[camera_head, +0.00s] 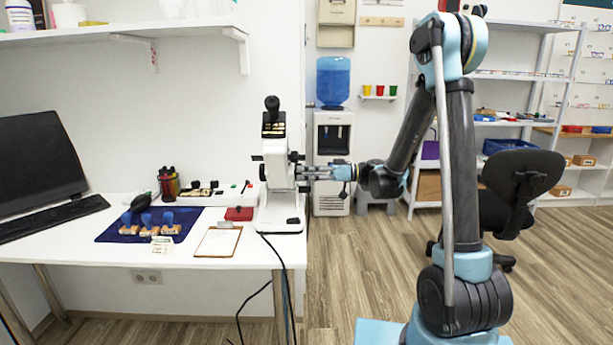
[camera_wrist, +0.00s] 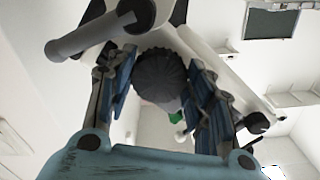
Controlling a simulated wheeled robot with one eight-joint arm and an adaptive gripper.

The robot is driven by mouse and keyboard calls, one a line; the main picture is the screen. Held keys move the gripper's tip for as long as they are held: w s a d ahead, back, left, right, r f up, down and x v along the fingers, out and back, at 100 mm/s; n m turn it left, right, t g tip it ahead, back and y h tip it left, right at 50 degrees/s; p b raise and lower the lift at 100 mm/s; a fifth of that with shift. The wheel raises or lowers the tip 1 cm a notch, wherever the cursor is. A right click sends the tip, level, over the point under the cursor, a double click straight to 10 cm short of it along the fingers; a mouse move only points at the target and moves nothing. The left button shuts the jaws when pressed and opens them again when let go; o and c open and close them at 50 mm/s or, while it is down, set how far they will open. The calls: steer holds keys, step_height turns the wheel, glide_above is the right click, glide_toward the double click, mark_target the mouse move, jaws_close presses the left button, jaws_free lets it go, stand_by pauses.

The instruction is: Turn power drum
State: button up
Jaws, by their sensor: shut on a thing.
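A white lensmeter-like instrument (camera_head: 275,195) with a black eyepiece on top stands upright at the right end of the white table. The power drum (camera_wrist: 160,80) is a dark, ribbed round knob on it, seen in the wrist view between my two fingers. My gripper (camera_head: 305,172) reaches in from the right at the instrument's side. In the wrist view my gripper (camera_wrist: 160,68) has its blue-padded fingers on either side of the drum, shut on it. In the head view the fingers mostly hide the drum.
On the white table (camera_head: 120,262) are a dark blue mat (camera_head: 108,235) with several blue-topped items, a clipboard (camera_head: 218,242), a red pad (camera_head: 238,213), a pen holder (camera_head: 168,183) and a monitor (camera_head: 38,155). A cable (camera_head: 270,250) hangs off the front. A chair (camera_head: 520,180) stands behind my arm.

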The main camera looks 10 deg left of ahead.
steer(key=shift+w+m, duration=0.15)
steer(key=shift+m, duration=0.85)
steer(key=o, duration=1.1)
steer(key=v, duration=1.2)
steer(key=shift+f, duration=0.1)
